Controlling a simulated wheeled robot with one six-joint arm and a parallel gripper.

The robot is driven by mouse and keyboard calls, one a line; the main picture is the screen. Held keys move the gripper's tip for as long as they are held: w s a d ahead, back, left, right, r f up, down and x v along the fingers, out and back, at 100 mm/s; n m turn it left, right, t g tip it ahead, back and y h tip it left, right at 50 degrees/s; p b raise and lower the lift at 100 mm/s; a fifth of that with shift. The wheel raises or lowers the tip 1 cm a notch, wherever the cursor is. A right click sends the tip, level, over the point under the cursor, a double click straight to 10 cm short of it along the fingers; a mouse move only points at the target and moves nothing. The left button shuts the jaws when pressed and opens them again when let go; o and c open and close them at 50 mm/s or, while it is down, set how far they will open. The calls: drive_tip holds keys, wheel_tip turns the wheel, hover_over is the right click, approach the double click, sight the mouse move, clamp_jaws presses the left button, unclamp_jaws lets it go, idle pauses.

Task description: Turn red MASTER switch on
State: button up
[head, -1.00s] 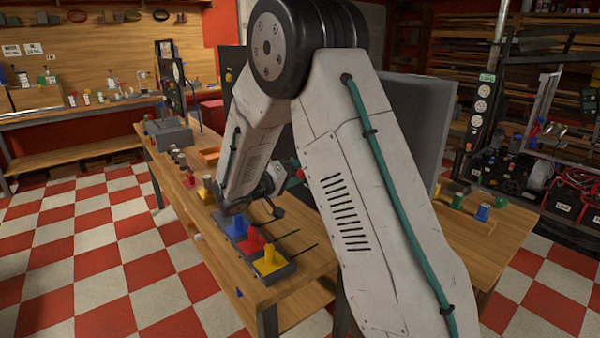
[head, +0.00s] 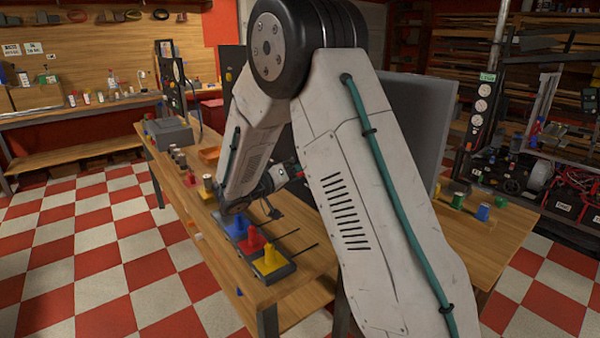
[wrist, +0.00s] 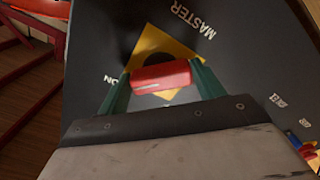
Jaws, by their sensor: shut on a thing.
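The red MASTER switch handle (wrist: 161,76) is a short red bar in the wrist view, in front of a yellow diamond plate (wrist: 186,53) on a dark panel (wrist: 235,75). White MASTER lettering is above the plate, and ON shows at the left. My gripper (wrist: 160,80) has its green fingers at the two ends of the red bar, shut on it. The bar lies nearly level in the picture, slightly tilted. In the head view my arm hides most of the gripper and the switch.
A wooden table (head: 300,285) carries blue, red (head: 254,240) and yellow (head: 269,261) blocks on dark bases just below my wrist. More small coloured parts stand behind and at right. A grey panel (head: 415,120) rises behind my arm. Checkered floor is open at left.

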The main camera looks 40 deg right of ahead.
drive_tip(key=o, duration=1)
drive_tip(key=shift+c, duration=0.2)
drive_tip(key=a, duration=0.8)
drive_tip(key=shift+s, duration=0.15)
drive_tip(key=shift+d, duration=0.1)
